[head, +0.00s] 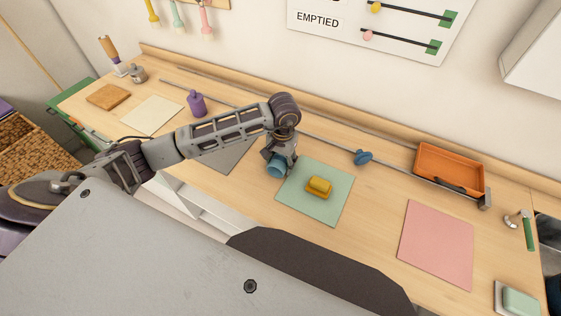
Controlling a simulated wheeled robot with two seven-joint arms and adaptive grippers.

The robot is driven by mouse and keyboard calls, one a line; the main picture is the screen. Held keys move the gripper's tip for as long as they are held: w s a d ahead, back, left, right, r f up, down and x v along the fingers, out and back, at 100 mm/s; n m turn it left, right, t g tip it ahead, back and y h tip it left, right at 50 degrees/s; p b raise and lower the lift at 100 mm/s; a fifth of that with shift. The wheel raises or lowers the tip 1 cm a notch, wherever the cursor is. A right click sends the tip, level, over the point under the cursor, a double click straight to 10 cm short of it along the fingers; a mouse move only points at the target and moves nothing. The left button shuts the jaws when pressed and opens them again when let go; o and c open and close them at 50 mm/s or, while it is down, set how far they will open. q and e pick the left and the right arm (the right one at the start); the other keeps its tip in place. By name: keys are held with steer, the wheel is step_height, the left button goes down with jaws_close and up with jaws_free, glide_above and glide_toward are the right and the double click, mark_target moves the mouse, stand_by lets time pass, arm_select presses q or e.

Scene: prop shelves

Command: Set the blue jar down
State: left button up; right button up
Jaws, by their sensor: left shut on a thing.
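The blue jar (275,167) is a small teal-blue piece under my left gripper (279,155). My left gripper reaches down from the wrist and is shut on the jar, with its fingers partly hiding it. The jar appears at the left edge of the pale green mat (335,212), close to the grey mat (232,158). I cannot tell whether its base touches the surface. My right gripper is out of view.
A yellow block (319,187) lies on the green mat, right of the jar. A rail with a blue knob (363,157) runs behind. An orange tray (447,163) stands at the back right. A pink mat (436,244) is bare.

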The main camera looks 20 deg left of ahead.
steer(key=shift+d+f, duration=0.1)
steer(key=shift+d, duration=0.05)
arm_select(q)
steer(key=o, duration=0.7)
steer(key=shift+f, duration=0.1)
steer(key=o, duration=0.4)
steer(key=shift+o, duration=0.2)
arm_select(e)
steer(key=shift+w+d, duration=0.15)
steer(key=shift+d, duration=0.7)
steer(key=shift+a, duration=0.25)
